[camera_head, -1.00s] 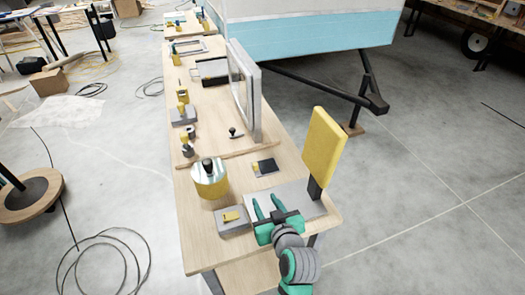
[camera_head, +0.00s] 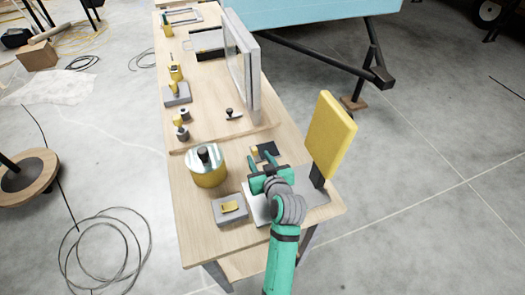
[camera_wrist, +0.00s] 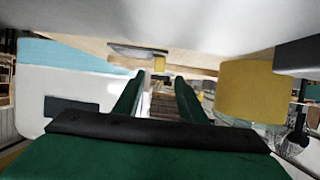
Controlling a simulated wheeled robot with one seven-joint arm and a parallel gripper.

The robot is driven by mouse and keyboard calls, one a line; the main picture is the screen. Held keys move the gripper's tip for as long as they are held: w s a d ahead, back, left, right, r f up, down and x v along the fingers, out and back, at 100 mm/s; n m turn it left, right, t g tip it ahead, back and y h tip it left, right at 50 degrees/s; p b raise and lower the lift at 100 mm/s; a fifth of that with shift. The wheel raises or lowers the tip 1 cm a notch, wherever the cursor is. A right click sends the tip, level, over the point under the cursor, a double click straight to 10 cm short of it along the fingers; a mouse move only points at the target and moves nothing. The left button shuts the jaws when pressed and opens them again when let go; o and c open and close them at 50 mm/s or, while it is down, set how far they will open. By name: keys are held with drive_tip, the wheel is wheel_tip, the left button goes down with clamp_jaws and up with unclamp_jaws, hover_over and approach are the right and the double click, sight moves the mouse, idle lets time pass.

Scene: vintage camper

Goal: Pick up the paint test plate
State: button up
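Two things could be the paint test plate, and I cannot tell which. One is a small dark flat plate (camera_head: 268,149) with a yellow block on it, lying on the bench; it also shows at the top of the wrist view with its yellow block (camera_wrist: 160,64). The other is a yellow upright panel (camera_head: 331,134) on a black foot. My gripper (camera_head: 269,171) is open and empty, low over the bench, just in front of the dark plate and left of the panel. In the wrist view, its green fingers (camera_wrist: 158,98) stand apart with nothing between them.
A yellow can (camera_head: 208,174) stands left of my gripper. A grey block (camera_head: 228,210) with a yellow piece is nearer. A grey sheet (camera_head: 317,199) lies under the wrist. A low wooden strip (camera_head: 222,140) and a framed window (camera_head: 241,70) stand farther back.

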sight(256, 151)
drive_tip(key=shift+x, duration=2.35)
drive_tip(key=shift+d, duration=0.15)
clamp_jaws()
